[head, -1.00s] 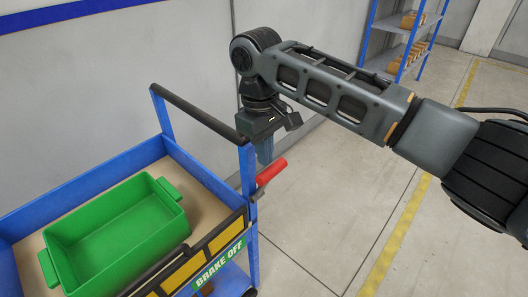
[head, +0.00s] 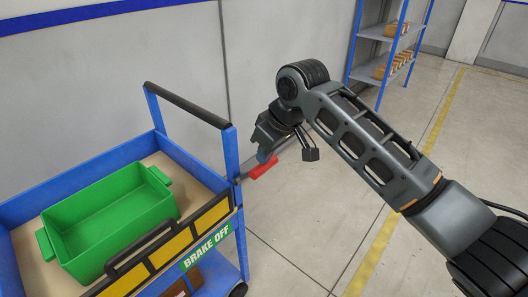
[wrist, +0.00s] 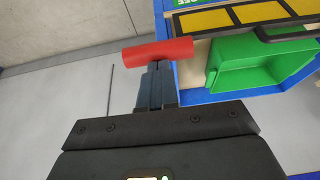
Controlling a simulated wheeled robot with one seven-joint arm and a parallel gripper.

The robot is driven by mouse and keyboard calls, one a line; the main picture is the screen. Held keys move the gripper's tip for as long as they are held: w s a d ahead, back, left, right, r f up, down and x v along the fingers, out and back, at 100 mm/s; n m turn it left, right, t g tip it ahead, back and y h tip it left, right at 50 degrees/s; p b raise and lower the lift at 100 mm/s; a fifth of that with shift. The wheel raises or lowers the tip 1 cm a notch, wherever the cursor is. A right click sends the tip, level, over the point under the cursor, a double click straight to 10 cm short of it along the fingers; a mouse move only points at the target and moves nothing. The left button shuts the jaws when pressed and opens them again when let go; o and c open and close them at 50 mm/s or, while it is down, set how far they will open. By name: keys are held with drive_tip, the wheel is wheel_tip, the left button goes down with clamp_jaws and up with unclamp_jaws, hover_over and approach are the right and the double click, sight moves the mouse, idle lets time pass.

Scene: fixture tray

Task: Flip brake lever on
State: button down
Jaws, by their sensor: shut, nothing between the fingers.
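The brake lever is a red handle (head: 263,168) at the right corner post of a blue cart (head: 232,160). It sticks out to the right, away from the cart. The cart's label (head: 207,248) reads BRAKE OFF. My gripper (head: 265,156) is shut and empty, tilted down, with its fingertips right at the red handle. In the wrist view, the red handle (wrist: 157,51) lies crosswise just beyond my closed fingertips (wrist: 157,66). I cannot tell whether they touch it. The lever's pivot is partly hidden.
A green bin (head: 110,228) stands in the cart's top tray, behind a yellow and black panel (head: 165,252). A grey wall (head: 100,65) runs behind the cart. A shelf rack (head: 385,55) with boxes stands at the back right. Floor right of the cart is clear.

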drive_tip(key=s+d+f+t+y+b, duration=0.2)
drive_tip(key=s+d+f+y+b, duration=0.1)
drive_tip(key=f, duration=0.3)
drive_tip(key=shift+s+d+t+b, duration=0.15)
drive_tip(key=shift+d+t+b, duration=0.15)
drive_tip(key=shift+d+b, duration=0.3)
drive_tip(key=shift+r, duration=0.15)
